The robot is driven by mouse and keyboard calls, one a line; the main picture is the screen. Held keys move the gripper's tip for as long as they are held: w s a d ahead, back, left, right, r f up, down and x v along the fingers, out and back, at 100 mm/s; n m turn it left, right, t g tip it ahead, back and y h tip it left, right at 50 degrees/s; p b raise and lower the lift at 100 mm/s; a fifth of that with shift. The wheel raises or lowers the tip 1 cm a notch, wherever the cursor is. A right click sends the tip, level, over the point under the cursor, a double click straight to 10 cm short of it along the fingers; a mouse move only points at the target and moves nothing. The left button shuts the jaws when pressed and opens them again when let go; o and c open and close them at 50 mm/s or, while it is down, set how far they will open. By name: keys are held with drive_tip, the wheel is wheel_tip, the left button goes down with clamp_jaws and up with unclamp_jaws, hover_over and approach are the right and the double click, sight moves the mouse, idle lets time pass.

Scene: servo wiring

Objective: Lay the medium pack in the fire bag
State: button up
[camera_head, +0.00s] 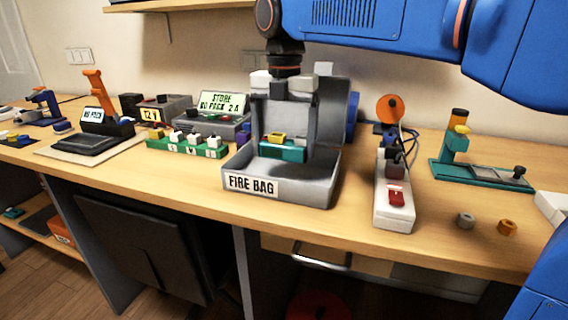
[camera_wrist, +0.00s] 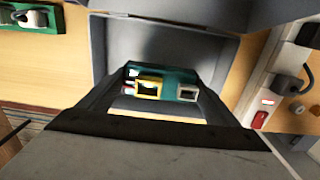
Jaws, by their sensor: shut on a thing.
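The fire bag (camera_head: 330,185) is a grey open box with a raised lid at the back and a FIRE BAG label in front. It also shows in the wrist view (camera_wrist: 175,28). My gripper (camera_head: 284,135) points down over the bag's opening and is shut on a teal pack with a yellow connector, taken as the medium pack (camera_head: 283,151). In the wrist view the pack (camera_wrist: 170,77) sits between my fingers, with a grey connector beside the yellow one. I cannot tell whether the pack touches the bag's floor. No size letter on it is readable.
A green rack (camera_head: 185,149) with size labels stands left of the bag. A white power strip (camera_head: 394,205) with a red switch lies close to the right. A teal stand (camera_head: 478,177) is farther right. Bare tabletop lies in front.

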sight(284, 135)
drive_tip(key=shift+f, duration=2.65)
drive_tip(key=shift+f, duration=0.1)
drive_tip(key=o, duration=1.3)
drive_tip(key=shift+o, duration=0.2)
wheel_tip(284, 135, up, 12)
drive_tip(key=shift+f, duration=0.15)
drive_tip(key=shift+r, duration=0.3)
drive_tip(key=shift+s, duration=0.1)
